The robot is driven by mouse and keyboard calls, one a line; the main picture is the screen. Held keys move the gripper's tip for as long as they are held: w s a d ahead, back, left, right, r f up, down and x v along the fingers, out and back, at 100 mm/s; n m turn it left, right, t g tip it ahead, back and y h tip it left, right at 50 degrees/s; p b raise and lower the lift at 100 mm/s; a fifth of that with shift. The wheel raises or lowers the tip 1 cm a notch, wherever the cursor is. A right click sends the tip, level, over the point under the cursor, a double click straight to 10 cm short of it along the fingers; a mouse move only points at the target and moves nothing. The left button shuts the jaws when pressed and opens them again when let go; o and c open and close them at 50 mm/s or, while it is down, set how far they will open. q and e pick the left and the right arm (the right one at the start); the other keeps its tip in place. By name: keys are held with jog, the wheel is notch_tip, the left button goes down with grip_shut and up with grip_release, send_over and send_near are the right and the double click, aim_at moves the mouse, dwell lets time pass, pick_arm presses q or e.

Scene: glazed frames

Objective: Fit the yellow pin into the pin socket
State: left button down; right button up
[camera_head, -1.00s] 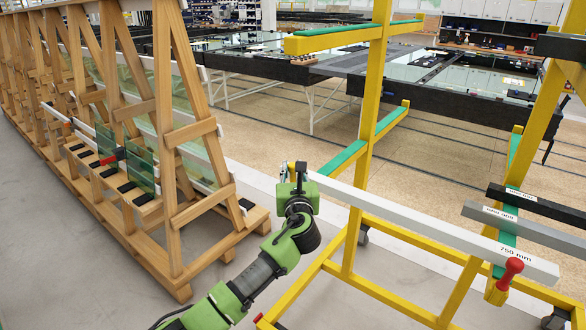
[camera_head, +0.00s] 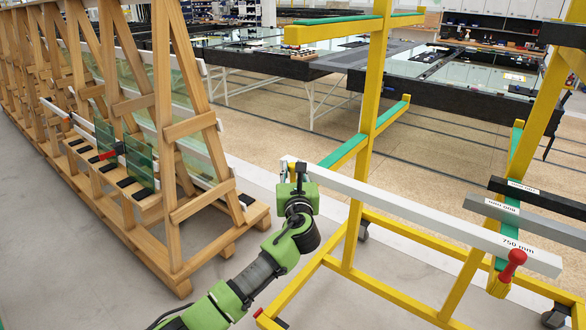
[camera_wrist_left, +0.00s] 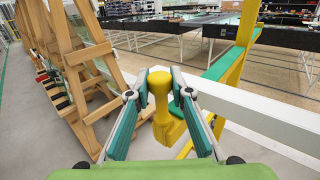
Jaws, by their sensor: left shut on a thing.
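The yellow pin (camera_wrist_left: 159,84) stands upright, with its rounded head between the fingertips of my left gripper (camera_wrist_left: 161,74) in the left wrist view. The gripper is shut on it. A yellow block (camera_wrist_left: 170,131), seemingly the pin socket, shows below the pin beside the white profile. I cannot tell whether the pin's lower end is inside it. In the head view my left gripper (camera_head: 292,170) is at the left end of the white profile (camera_head: 400,206), and hides most of the pin. My right gripper is not in view.
The yellow rack (camera_head: 359,190) carries the white profile, marked 750 mm. A red pin (camera_head: 514,262) stands at its right end. Grey (camera_head: 480,205) and black (camera_head: 545,197) bars lie behind. Wooden A-frames (camera_head: 170,150) with glass stand left. Grey floor is clear between.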

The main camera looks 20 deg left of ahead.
pick_arm(q)
jog(key=c, duration=1.7)
grip_release()
jog(key=shift+s, duration=0.1)
jog(key=v, duration=1.2)
